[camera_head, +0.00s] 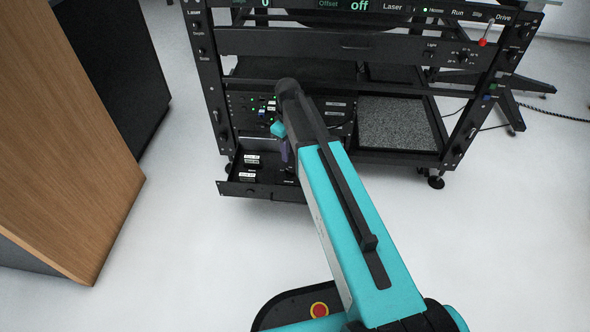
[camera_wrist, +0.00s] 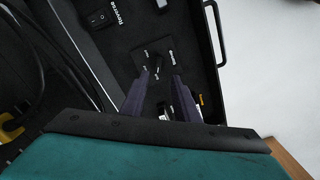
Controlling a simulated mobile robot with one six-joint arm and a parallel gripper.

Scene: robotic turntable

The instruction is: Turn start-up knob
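An open black drawer or panel (camera_head: 235,188) with small white labels extends from the lower left of the rack in the head view. In the wrist view its panel carries a black plate (camera_wrist: 142,52) with small white marks. A small dark part at this plate looks like a knob, but its label is not readable. My gripper (camera_wrist: 162,76) points at the plate, its two purple fingers apart on either side of this part. I cannot tell whether they touch it. In the head view my arm hides part of the drawer and most of my gripper.
A black rocker switch (camera_wrist: 98,18) marked "Reverse" sits beside the plate. The drawer's raised edge (camera_wrist: 214,35) runs close to the right finger. The rack (camera_head: 345,45) rises behind the drawer. A wooden cabinet (camera_head: 75,150) stands at left, with clear floor (camera_head: 190,235) between.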

